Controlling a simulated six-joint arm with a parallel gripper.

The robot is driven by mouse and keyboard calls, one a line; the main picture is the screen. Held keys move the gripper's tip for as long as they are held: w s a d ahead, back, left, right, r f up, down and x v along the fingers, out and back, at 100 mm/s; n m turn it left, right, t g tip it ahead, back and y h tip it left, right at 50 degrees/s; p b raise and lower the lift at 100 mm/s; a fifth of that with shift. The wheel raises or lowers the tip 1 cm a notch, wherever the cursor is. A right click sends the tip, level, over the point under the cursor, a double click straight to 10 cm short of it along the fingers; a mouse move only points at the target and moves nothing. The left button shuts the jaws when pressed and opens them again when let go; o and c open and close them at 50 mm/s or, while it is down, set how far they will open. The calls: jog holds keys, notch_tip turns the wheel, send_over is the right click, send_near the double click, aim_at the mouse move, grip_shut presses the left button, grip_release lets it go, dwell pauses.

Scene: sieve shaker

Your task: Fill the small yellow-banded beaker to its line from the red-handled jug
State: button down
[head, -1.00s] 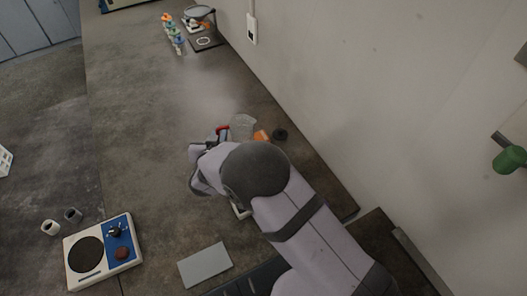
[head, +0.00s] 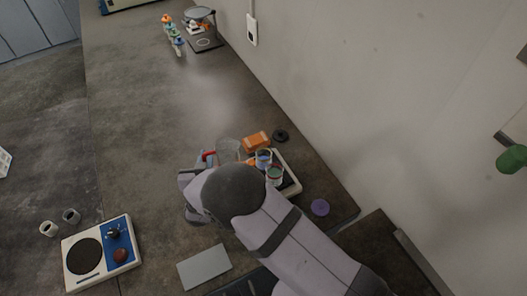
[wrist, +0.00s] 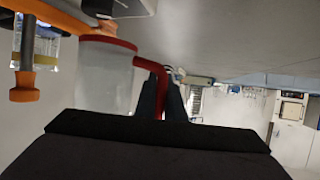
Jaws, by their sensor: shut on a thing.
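The clear jug (head: 228,150) with the red handle (head: 208,155) is at my gripper (head: 190,190), beyond my wrist in the head view. In the wrist view the jug (wrist: 105,78) shows a red band and handle, and my gripper (wrist: 162,92) is shut on that handle. Small beakers stand right of the jug: one with a blue and yellowish look (head: 264,158) and one with a green band (head: 274,174). In the wrist view a small clear vessel with yellow on it (wrist: 45,45) is at the left edge. I cannot tell the liquid levels.
An orange block-like object (head: 257,141) and a black disc (head: 281,135) lie near the wall. A pale tray or device (head: 292,185) is by the beakers, with a purple disc (head: 320,207) nearby. A white-and-blue device (head: 120,243) stands at lower left.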

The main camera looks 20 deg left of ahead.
jog(key=w+d+r+m+g+y, duration=0.1)
jog(key=d+r+m+y, duration=0.1)
jog(key=r, duration=0.3)
jog(key=w+d+r+m+g+y+p, duration=0.1)
jog(key=w+d+r+m+y, duration=0.1)
jog(key=r+m, duration=0.2)
jog(key=shift+d+r+g, duration=0.3)
jog(key=shift+r+g, duration=0.1)
jog(key=shift+r, duration=0.15)
dwell(0.5)
jog(key=shift+w+d+r+m+y, duration=0.1)
jog(key=shift+w+d+m+y, duration=0.1)
jog(key=shift+m+y, duration=0.2)
dwell(1.1)
jog(key=shift+w+d+r+m+g+y+p, duration=0.15)
jog(key=shift+r+m+p, duration=0.15)
jog(key=shift+r+p, duration=0.15)
jog(key=shift+w+d+r+m+g+y+p, duration=0.1)
jog(key=shift+d+r+m+g+y+p, duration=0.05)
jog(key=shift+r+m+p, duration=0.2)
dwell(1.7)
jog(key=shift+w+d+m, duration=0.1)
jog(key=shift+d+m, duration=0.1)
jog(key=shift+m, duration=0.05)
dwell(1.8)
